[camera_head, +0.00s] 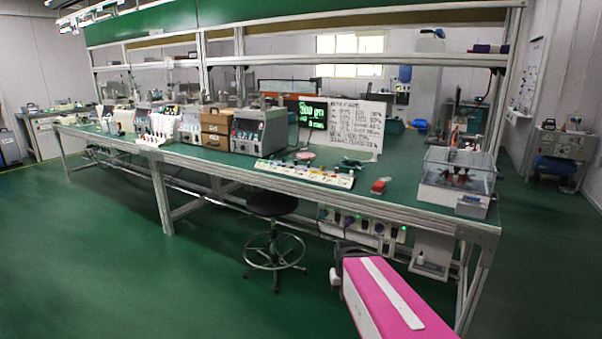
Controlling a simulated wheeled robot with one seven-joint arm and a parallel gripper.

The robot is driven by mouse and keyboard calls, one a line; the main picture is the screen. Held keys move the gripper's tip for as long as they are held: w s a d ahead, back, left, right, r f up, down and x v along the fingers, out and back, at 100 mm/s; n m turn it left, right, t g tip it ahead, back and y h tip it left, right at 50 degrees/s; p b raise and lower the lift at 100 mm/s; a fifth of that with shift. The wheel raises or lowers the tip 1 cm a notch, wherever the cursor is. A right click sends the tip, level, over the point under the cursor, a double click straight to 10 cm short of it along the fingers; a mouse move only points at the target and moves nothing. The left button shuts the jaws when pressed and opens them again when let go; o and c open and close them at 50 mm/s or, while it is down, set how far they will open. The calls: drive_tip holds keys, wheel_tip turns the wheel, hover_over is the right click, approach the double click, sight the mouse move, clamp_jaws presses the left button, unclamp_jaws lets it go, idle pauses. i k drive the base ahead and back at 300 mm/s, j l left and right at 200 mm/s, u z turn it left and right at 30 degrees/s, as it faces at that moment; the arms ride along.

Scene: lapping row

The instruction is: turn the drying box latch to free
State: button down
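A box with a clear cover and a white base (453,193) stands at the right end of the green bench. It looks like the drying box, but I cannot be sure. Some dark and reddish parts show inside it. A small grey part sits low on its front right; I cannot tell whether it is the latch or how it is turned. My gripper is not clearly in view. A pink part with a white stripe, which looks like my own arm, fills the bottom right, in front of the bench and well below the box.
The long green bench (400,195) runs across the view, with a shelf frame above. A small red item (379,186) and a white strip of small parts (305,174) lie left of the box. A round stool (272,204) stands before the bench. The floor at left is clear.

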sight(465, 197)
drive_tip(key=z, duration=1.3)
